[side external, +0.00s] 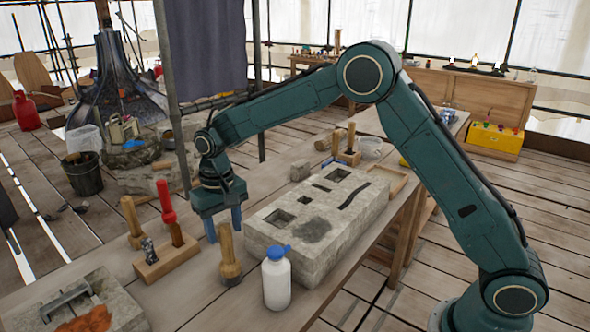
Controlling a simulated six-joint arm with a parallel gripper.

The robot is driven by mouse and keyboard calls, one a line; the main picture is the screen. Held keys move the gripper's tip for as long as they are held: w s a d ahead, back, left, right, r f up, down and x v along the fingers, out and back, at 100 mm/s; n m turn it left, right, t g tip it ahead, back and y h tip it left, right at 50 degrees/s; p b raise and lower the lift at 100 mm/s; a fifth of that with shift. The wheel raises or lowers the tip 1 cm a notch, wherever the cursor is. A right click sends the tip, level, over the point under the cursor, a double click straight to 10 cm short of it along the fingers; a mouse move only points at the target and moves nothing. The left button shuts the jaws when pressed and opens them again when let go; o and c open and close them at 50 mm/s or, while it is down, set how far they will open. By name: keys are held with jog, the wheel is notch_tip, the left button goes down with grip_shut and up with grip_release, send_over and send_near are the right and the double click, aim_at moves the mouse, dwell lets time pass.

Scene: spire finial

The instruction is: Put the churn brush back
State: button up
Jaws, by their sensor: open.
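A brush-like tool with a pale wooden handle and a wider, darker lower end, which I take for the churn brush (229,264), stands upright on the bench, left of the stone block. My gripper (223,226) points down above it with its fingers apart. The handle's top shows between the two fingers in the picture; I cannot tell whether they touch it. A wooden tool rack (165,262) stands left of the brush. It holds a red-handled tool (166,202) and other tools; a wooden-handled one (131,222) stands at its back left.
A large stone block (300,242) with cut recesses lies right of my gripper. A white bottle with a blue cap (276,281) stands close right of the brush. A stone slab with a metal clamp (72,303) is at the front left. Another tool holder (346,158) stands behind.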

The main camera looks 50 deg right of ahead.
notch_tip(320, 180, up, 7)
jog(key=shift+f, duration=0.1)
jog(key=shift+r, duration=0.3)
dwell(0.5)
jog(key=shift+s+d+r, duration=0.15)
jog(key=shift+s+r, duration=0.05)
jog(key=shift+r, duration=0.05)
jog(key=s+d+r+n+t, duration=0.1)
jog(key=s+d+r+t, duration=0.1)
jog(key=s+d+r, duration=0.35)
jog(key=s+d+r+t, duration=0.1)
jog(key=s+d+r, duration=0.1)
jog(key=s+r, duration=0.65)
jog(key=s+d+f+t, duration=0.1)
jog(key=s+f, duration=0.2)
jog(key=s, duration=0.6)
jog(key=s+d+f+t, duration=0.1)
jog(key=s+d+f, duration=0.1)
jog(key=s, duration=0.8)
jog(key=shift+s+d+f+n+t, duration=0.15)
jog(key=shift+s+f+n+t, duration=0.15)
jog(key=shift+f+n, duration=0.15)
jog(key=shift+w, duration=0.1)
